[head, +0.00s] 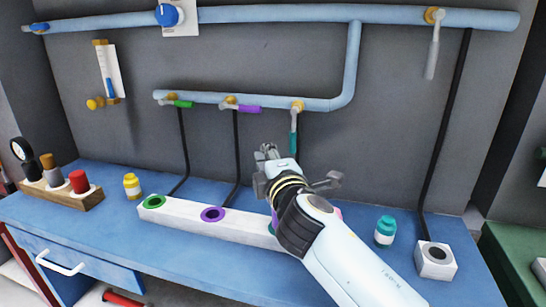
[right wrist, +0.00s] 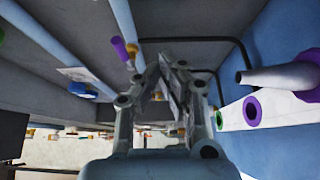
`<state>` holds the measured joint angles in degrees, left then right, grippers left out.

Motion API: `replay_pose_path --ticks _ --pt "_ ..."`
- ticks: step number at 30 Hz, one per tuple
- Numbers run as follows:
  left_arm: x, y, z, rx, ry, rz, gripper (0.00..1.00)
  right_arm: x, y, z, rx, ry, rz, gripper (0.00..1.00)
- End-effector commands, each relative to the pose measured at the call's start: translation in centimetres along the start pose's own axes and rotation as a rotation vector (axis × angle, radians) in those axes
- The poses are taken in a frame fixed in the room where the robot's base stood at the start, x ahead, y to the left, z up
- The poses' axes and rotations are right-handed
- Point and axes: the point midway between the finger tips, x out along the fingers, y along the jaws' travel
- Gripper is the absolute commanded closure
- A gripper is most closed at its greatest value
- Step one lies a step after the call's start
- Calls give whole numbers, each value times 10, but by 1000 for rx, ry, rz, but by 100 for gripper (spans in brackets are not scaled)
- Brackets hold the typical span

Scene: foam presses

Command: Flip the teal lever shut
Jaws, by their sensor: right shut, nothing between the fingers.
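The teal lever (head: 293,144) hangs straight down from its brass valve (head: 297,106), the rightmost of three on the lower blue pipe. The purple lever (head: 249,109) and green lever (head: 183,104) lie along that pipe; the purple lever (right wrist: 120,48) also shows in the right wrist view. My right gripper (head: 266,151) is shut and empty, lower and to the left of the teal lever, apart from it as far as I can tell. Its fingers (right wrist: 164,72) fill the middle of the right wrist view. My left gripper is out of view.
A white block (head: 180,219) with coloured ring holes lies on the blue bench, partly hidden by my right arm. A yellow bottle (head: 131,187) and a teal-capped bottle (head: 385,230) stand on the bench. A grey lever (head: 432,58) hangs from the upper pipe. Black hoses run down the wall.

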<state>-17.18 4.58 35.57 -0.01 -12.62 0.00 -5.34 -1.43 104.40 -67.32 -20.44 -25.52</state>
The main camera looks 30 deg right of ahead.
Motion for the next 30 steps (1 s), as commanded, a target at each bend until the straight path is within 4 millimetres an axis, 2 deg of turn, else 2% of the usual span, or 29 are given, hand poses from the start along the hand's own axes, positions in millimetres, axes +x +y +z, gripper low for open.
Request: replay_pose_path --ticks 3,8,12,16,30 --pt "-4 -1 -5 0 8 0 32 28 3 0 -2 0 3 100" --pt "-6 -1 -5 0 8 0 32 61 2 1 -2 -1 2 100" --pt "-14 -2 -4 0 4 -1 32 51 2 22 -3 -1 -1 100" --pt "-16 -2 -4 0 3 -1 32 47 1 33 -1 -1 -1 100" --pt "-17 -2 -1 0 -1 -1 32 45 0 38 0 -1 -1 100"
